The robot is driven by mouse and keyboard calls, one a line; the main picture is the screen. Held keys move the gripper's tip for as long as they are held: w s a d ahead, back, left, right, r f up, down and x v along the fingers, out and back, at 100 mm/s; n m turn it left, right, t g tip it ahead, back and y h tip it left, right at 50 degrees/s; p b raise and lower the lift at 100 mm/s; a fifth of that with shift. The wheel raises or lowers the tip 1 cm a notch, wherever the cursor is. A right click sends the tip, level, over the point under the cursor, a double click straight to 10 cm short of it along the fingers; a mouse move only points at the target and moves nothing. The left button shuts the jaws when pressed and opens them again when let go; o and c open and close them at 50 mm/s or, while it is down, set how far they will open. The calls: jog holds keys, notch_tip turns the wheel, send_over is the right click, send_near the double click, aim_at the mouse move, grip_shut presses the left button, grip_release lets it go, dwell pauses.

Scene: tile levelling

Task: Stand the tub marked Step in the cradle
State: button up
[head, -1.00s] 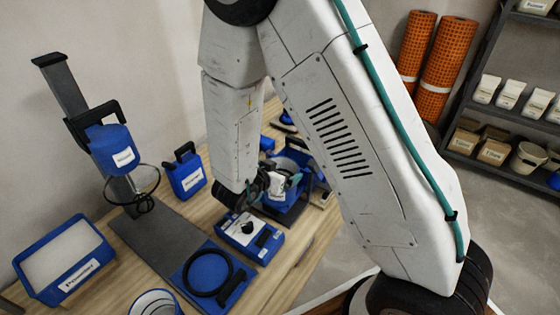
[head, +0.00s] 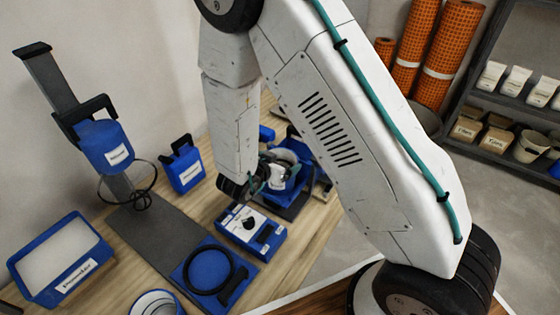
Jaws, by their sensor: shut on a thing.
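My gripper (head: 254,184) is low over the bench at the middle of the head view, below my white arm. It is shut on a small whitish thing (head: 277,177), mostly hidden by the jaws and by blue equipment close behind. I cannot read a mark on it, so I cannot tell if it is the tub marked Step. The blue equipment (head: 297,190) behind the gripper may include the cradle; my arm and gripper hide part of it. A round blue-and-white tub (head: 155,304) is cut off by the bottom edge; no label on it is readable.
A blue box with a dial (head: 250,228) sits just in front of the gripper. A blue plate with a black ring (head: 209,272), a mixer stand (head: 100,147), a blue canister (head: 184,170) and a blue tray (head: 62,262) stand left. Shelves (head: 500,105) and orange rolls (head: 440,62) are at right.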

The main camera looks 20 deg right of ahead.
jog(key=o, duration=1.7)
jog(key=shift+f, duration=0.15)
